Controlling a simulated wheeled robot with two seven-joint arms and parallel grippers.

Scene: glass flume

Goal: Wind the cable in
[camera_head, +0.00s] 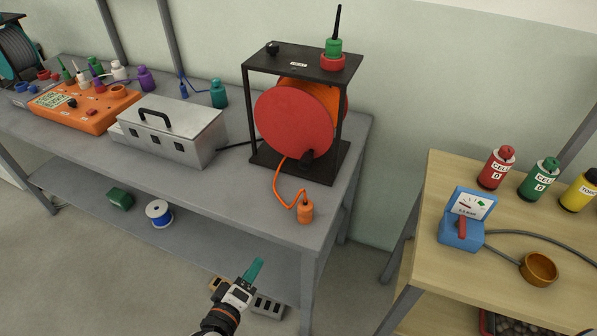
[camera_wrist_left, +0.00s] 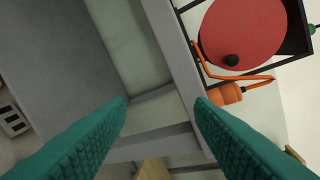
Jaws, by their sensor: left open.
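The cable reel is a red disc (camera_head: 293,120) in a black frame (camera_head: 262,158) near the right end of the grey bench. A dark crank knob (camera_head: 308,157) sits low on its face. An orange cable (camera_head: 281,187) runs from the reel to an orange plug (camera_head: 306,212) near the bench's front edge. My left gripper (camera_head: 254,270), with teal fingers, is in front of and below the bench top, apart from the reel. In the left wrist view its fingers (camera_wrist_left: 160,103) are open and empty, with the reel disc (camera_wrist_left: 242,30), knob (camera_wrist_left: 231,60) and plug (camera_wrist_left: 227,93) at upper right.
A metal box (camera_head: 172,130) and an orange panel (camera_head: 85,108) stand left on the bench (camera_head: 245,205). A blue spool (camera_head: 159,213) lies on the lower shelf. At right, a wooden table (camera_head: 440,270) holds a blue gauge (camera_head: 461,233) and bottles. A floor gap separates them.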

